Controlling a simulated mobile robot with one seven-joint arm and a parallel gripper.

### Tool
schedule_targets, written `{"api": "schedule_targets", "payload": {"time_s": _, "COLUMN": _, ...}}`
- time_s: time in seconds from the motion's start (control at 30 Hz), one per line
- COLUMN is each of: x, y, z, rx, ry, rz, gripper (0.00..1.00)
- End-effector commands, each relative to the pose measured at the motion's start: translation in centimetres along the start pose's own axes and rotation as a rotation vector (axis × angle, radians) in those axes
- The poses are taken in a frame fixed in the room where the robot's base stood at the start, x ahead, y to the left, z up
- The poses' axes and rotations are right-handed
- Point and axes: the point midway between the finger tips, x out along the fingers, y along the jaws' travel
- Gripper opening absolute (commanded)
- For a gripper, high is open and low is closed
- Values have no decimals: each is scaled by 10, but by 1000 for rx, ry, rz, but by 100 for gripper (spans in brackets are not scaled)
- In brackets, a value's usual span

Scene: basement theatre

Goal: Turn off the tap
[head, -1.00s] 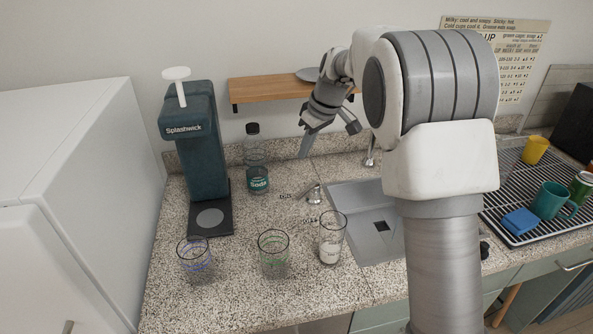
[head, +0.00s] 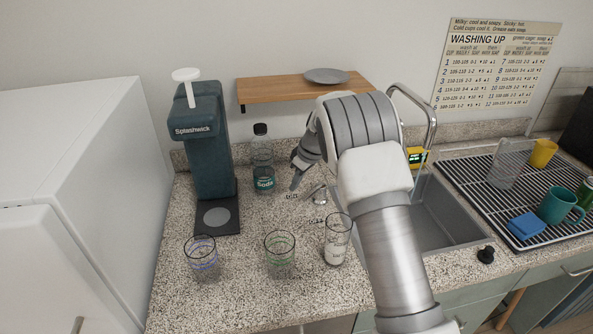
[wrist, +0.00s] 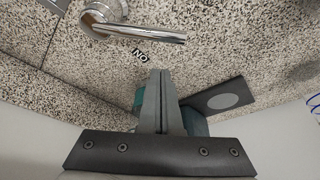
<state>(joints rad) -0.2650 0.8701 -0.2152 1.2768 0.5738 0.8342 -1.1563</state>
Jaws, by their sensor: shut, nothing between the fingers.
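The tap's arched chrome spout (head: 432,112) stands behind the sink, partly hidden by my arm. Its chrome lever (head: 318,195) sits low on the counter left of the sink. In the wrist view the lever (wrist: 145,32) spans the top, its arm reaching right from a round base. A label reading ON, upside down (wrist: 140,55), lies on the counter close to the lever. My gripper (head: 295,184) is shut and empty, up and left of the lever, apart from it. Its fingers (wrist: 157,78) point toward the counter near the label.
Three glasses (head: 280,255) stand along the front counter, one close to the lever. A soda bottle (head: 263,165) and a Splashwick machine (head: 208,145) stand left. The grey sink (head: 450,215) and drying rack (head: 475,170) lie right. A wooden shelf (head: 285,90) hangs above.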

Motion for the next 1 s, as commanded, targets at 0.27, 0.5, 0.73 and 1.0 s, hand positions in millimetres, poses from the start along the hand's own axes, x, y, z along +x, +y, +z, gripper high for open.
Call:
{"api": "schedule_targets", "payload": {"time_s": 0.27, "x": -6, "y": 0, "z": 24, "rx": 1, "ry": 2, "rz": 0, "gripper": 0}}
{"api": "schedule_targets", "payload": {"time_s": 0.5, "x": -6, "y": 0, "z": 27, "rx": 1, "ry": 2, "rz": 1, "gripper": 0}}
{"api": "schedule_targets", "payload": {"time_s": 0.73, "x": -6, "y": 0, "z": 28, "rx": -2, "ry": 2, "rz": 0, "gripper": 0}}
{"api": "schedule_targets", "payload": {"time_s": 1.0, "x": -7, "y": 0, "z": 31, "rx": -47, "ry": 2, "rz": -17, "gripper": 0}}
